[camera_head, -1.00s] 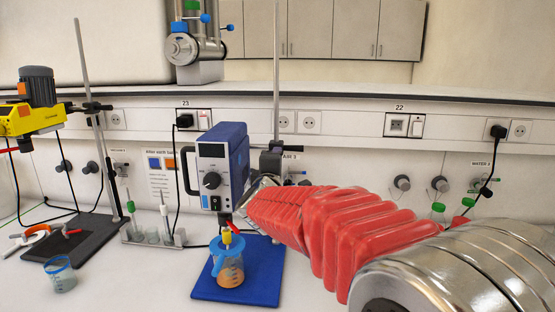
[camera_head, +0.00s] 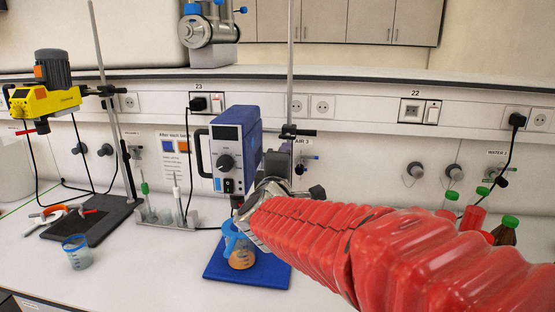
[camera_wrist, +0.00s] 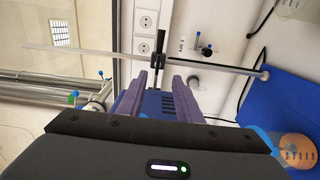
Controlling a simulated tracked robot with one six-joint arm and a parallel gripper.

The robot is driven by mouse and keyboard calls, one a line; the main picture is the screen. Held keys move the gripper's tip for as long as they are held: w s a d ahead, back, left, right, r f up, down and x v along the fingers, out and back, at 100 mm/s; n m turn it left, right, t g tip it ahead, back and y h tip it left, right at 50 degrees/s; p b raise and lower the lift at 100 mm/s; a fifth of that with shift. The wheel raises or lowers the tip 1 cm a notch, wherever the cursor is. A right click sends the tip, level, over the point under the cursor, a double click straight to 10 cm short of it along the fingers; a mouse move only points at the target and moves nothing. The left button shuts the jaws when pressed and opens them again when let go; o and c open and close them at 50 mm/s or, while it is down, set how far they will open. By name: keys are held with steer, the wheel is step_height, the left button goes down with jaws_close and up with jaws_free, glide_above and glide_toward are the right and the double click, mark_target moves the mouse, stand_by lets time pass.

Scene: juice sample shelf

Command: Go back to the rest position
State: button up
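My arm in its red sleeve reaches in from the lower right in the head view. My gripper (camera_wrist: 156,82) shows two purple fingers standing apart in the wrist view, with nothing visibly held between them. The vented housing of the blue stirrer (camera_head: 232,150) shows beyond the fingers. In the head view the gripper's end is beside the stirrer's lower right, and its fingertips are largely hidden. A beaker of orange liquid (camera_head: 241,254) stands on the blue stand base (camera_head: 222,273), below and left of the gripper.
A yellow stirrer (camera_head: 42,100) hangs over a black base at left, with a small beaker (camera_head: 77,256) in front. A probe holder (camera_head: 165,216) stands between the stirrers. Red bottles (camera_head: 472,217) and a dark bottle (camera_head: 506,233) stand at right, partly behind my arm.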

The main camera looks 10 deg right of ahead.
steer(key=s+d+f+m+g+h, duration=0.1)
steer(key=s+d+f+m+g, duration=0.3)
steer(key=s+f, duration=0.35)
steer(key=s+d+f+m+g, duration=0.3)
steer(key=s+d+f+g, duration=0.2)
steer(key=s+f, duration=0.25)
steer(key=s+a+f+m+g+y, duration=0.1)
steer(key=s+a+f+m+y, duration=0.1)
steer(key=s, duration=0.7)
steer(key=s+a+f+m+g+y, duration=0.1)
steer(key=s+a+m+y, duration=0.3)
steer(key=s, duration=0.5)
steer(key=shift+s+a+f+m+g+y, duration=0.15)
steer(key=shift+f+m+g+y, duration=0.15)
steer(key=shift+f+m, duration=0.3)
